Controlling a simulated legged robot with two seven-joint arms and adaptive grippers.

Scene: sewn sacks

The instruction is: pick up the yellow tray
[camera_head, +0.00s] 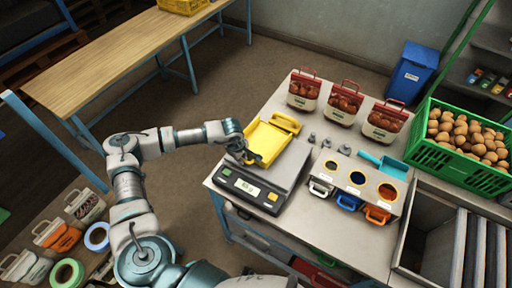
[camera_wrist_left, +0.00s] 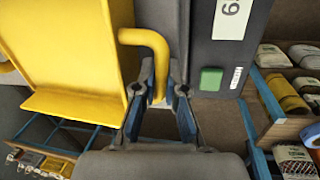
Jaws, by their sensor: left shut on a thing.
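The yellow tray (camera_head: 268,139) is at the scale (camera_head: 262,180), over its left part, with a handle at its upper right end and another at its near left. My left gripper (camera_head: 245,155) is at the near left handle. In the left wrist view the yellow tray (camera_wrist_left: 70,45) fills the upper left, and its curved handle (camera_wrist_left: 155,42) comes down between the two fingers. My left gripper (camera_wrist_left: 160,88) is shut on that handle. I cannot tell whether the tray touches the scale. My right gripper is not in view.
Right of the scale stands a holder (camera_head: 357,180) with round holes and coloured clips. Sacks (camera_head: 340,103) stand behind, and a green crate (camera_head: 462,146) of potatoes is at the right. Small grey weights (camera_head: 326,143) stand near the scale. A wooden table (camera_head: 130,55) is at the back left.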

